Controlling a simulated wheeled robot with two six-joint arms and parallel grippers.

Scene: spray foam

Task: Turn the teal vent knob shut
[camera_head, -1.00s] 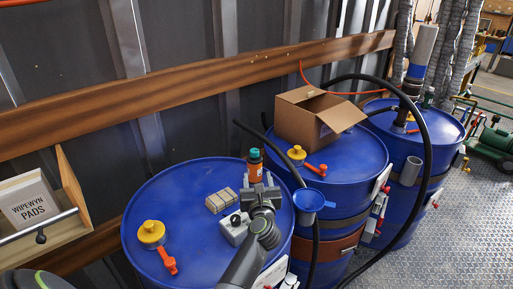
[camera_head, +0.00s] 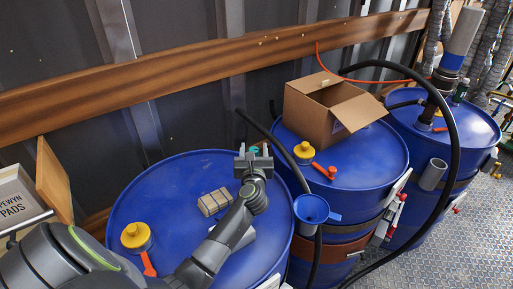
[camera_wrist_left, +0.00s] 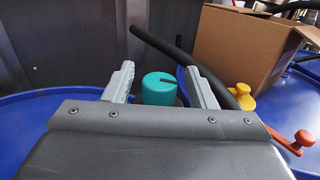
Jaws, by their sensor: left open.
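The teal vent knob (camera_wrist_left: 159,90) is a short round cap with a dark mark on its top. In the left wrist view it stands upright between the two finger outlines, with a gap on each side. In the head view only a bit of teal (camera_head: 254,149) shows at my left gripper (camera_head: 253,156), which hides the rest. My left gripper (camera_wrist_left: 159,78) is open and empty, its fingers pointing toward the knob. I cannot tell whether the knob is fully between the fingertips or just beyond them. My right gripper is not in view.
The near blue drum (camera_head: 180,190) carries a tan block (camera_head: 214,201) and a yellow cap (camera_head: 136,236) with an orange lever. A blue funnel (camera_head: 312,208) sits at its right edge. A cardboard box (camera_head: 335,108) and a black hose (camera_head: 452,150) are by the farther drums.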

